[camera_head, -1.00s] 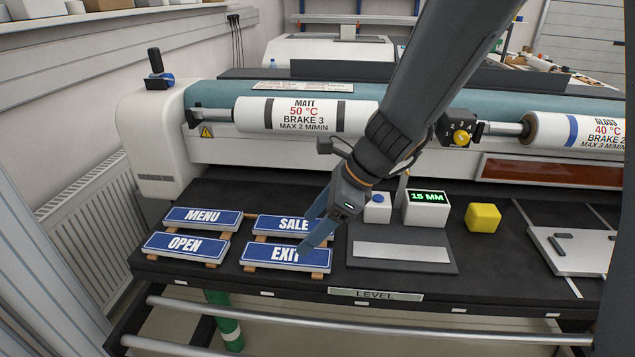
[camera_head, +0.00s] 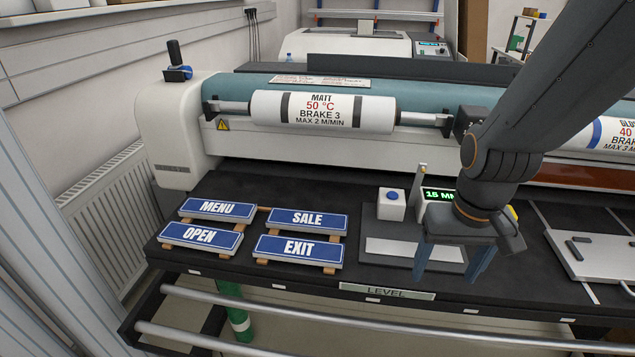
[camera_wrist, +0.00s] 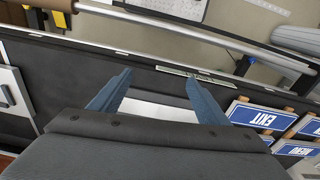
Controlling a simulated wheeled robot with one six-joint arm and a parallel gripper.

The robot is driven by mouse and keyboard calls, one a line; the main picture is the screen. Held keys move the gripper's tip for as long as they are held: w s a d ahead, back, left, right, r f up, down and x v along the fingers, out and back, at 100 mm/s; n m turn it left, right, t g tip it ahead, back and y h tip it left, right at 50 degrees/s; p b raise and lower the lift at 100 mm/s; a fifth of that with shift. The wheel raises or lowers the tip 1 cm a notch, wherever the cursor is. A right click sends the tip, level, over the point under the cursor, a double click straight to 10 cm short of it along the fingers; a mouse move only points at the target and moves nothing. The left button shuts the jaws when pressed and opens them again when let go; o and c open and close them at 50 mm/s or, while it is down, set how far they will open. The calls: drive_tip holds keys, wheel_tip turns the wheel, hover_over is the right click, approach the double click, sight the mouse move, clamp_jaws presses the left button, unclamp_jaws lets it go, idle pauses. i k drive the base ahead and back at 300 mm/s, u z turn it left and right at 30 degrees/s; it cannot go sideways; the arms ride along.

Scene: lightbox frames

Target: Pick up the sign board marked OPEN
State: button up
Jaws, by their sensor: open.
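The blue OPEN sign board (camera_head: 200,237) with white letters lies flat on wooden strips at the front left of the dark bench, below the MENU board (camera_head: 217,208). The SALE board (camera_head: 306,221) and EXIT board (camera_head: 299,248) lie to its right. My gripper (camera_head: 449,268) is open and empty, well to the right of the boards, above the grey plate on the bench. In the wrist view my gripper (camera_wrist: 160,92) has its two blue fingers spread apart.
A white box with a blue button (camera_head: 391,204) and a display reading 15 MM (camera_head: 438,195) stand behind my gripper. The laminator roller (camera_head: 322,112) runs along the back. A LEVEL plate (camera_head: 387,291) marks the front edge. Bench between EXIT and the grey plate is clear.

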sight(189, 235)
drive_tip(key=u, duration=1.55)
drive_tip(key=k, duration=0.55)
drive_tip(key=u, duration=0.8)
drive_tip(key=i, duration=1.25)
drive_tip(key=z, duration=0.25)
